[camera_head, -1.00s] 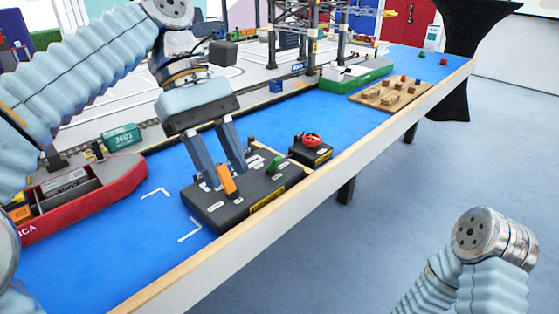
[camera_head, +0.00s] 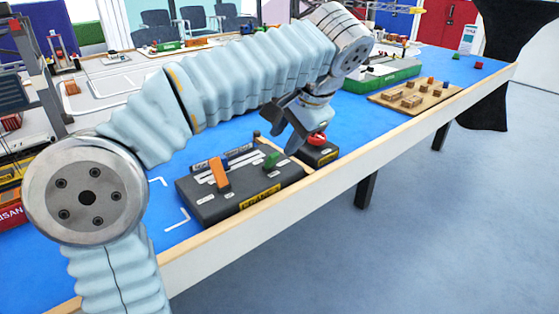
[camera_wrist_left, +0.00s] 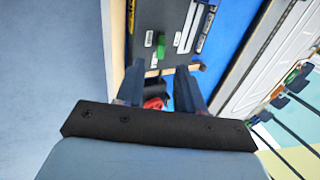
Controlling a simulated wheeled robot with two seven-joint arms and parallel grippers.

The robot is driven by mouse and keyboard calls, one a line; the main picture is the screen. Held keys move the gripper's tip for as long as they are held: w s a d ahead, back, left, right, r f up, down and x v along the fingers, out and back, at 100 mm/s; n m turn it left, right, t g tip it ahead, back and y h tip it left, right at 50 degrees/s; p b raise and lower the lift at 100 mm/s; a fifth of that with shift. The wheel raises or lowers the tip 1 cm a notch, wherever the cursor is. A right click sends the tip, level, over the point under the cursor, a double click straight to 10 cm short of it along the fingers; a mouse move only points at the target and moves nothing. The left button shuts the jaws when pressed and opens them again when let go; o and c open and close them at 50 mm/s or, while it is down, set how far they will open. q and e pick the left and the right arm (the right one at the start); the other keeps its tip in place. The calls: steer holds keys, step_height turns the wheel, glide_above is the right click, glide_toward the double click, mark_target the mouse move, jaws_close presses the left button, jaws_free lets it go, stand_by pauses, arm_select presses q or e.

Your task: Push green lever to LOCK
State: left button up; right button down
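The dark control box (camera_head: 235,200) lies on the blue table top near its front edge. Its green lever (camera_head: 271,160) stands at the right end, and its orange lever (camera_head: 221,175) stands farther left. My left gripper (camera_head: 282,140) is just right of and above the green lever. In the left wrist view its fingers (camera_wrist_left: 158,78) are spread with nothing held. There the green lever (camera_wrist_left: 161,45) is beyond the fingertips, apart from them. I cannot read the LOCK label. My right gripper is not in view.
A small black box with a red button (camera_head: 317,140) stands right of the control box, close to my left gripper; the button (camera_wrist_left: 153,103) shows between the fingers. A wooden board with blocks (camera_head: 415,97) and a green ship (camera_head: 385,78) are farther back. Floor lies beyond the table's front edge.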

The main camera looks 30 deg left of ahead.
mark_target(275, 155)
arm_select(q)
steer(key=b+x, duration=0.1)
steer(key=x, duration=0.6)
steer(key=shift+a+f, duration=0.2)
steer(key=shift+f, duration=0.15)
jaws_close()
